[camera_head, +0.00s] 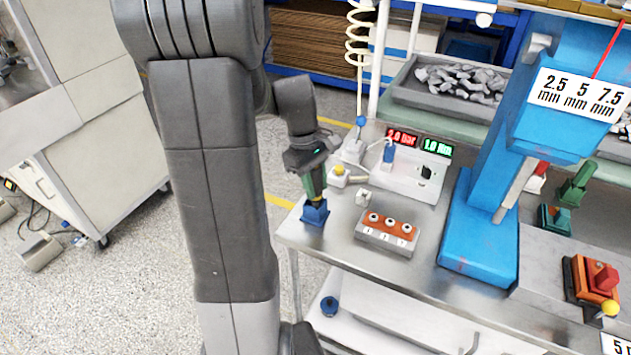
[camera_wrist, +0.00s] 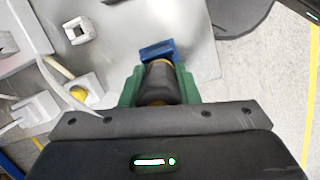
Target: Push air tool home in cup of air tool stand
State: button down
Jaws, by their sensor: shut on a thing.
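My gripper (camera_head: 313,188) points down at the left edge of the bench. Its green fingers are shut on the air tool, which shows in the wrist view as a dark body (camera_wrist: 160,80) with a yellowish band between the fingers. The blue air tool stand (camera_head: 314,214) is directly below the gripper on the bench. Its blue edge also shows in the wrist view (camera_wrist: 157,49), just past the tool's end. The tool's lower end appears to be at or in the cup; the fingers and tool hide how deep it sits.
An orange-topped block (camera_head: 388,230) with numbered positions stands to the right. A small pale block (camera_head: 362,198) and a yellow-button box (camera_head: 339,176) are near the stand. A unit with red and green displays (camera_head: 409,175) stands behind. A blue press (camera_head: 500,225) rises farther right.

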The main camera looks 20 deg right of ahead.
jog(key=shift+f, duration=0.25)
jog(key=c, duration=1)
grip_release()
jog(key=v, duration=1.4)
jog(key=shift+s+f, duration=0.1)
jog(key=shift+f, duration=0.1)
jog(key=x, duration=1.3)
jog(key=shift+f, duration=0.3)
jog(key=shift+r, duration=0.3)
jog(key=shift+r, duration=0.1)
